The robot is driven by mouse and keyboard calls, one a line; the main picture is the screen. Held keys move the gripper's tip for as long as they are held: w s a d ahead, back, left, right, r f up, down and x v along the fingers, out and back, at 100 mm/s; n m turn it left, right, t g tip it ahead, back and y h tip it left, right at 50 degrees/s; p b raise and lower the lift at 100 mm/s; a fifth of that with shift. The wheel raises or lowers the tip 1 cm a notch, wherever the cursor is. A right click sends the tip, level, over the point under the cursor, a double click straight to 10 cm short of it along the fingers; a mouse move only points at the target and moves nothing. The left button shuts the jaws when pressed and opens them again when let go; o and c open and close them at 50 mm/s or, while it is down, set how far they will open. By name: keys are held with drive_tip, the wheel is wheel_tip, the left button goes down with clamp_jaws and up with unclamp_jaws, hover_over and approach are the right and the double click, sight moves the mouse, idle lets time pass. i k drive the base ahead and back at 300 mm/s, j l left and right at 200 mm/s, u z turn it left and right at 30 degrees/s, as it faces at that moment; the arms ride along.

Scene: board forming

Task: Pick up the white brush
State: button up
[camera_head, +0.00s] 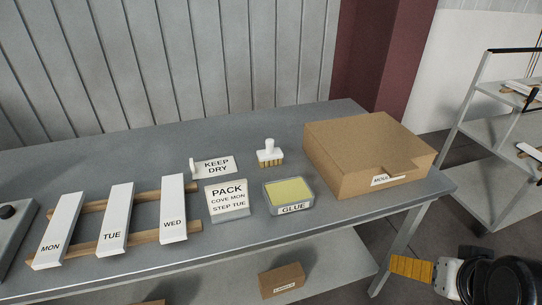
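The white brush (269,154) stands on the grey table, bristles down, with a white upright knob handle and tan bristles. It is behind the glue tray (290,207) and left of the large cardboard box. My gripper (411,268) is at the lower right, beyond the table's front right leg and well away from the brush. It shows as a yellow-orange part on a white and black wrist. Its fingertips are too small and side-on to tell whether they are open or shut.
The cardboard box (340,148) stands right of the brush. White boards marked MON, TUE and WED (173,195) lie on wooden rails. A shelf cart (490,160) stands at right.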

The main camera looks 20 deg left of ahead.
sight(270, 157)
drive_tip(key=i+j, duration=0.15)
drive_tip(key=j, duration=0.2)
drive_tip(key=i+j, duration=0.15)
drive_tip(key=j, duration=0.2)
drive_tip(key=i+j, duration=0.35)
drive_tip(key=j, duration=0.3)
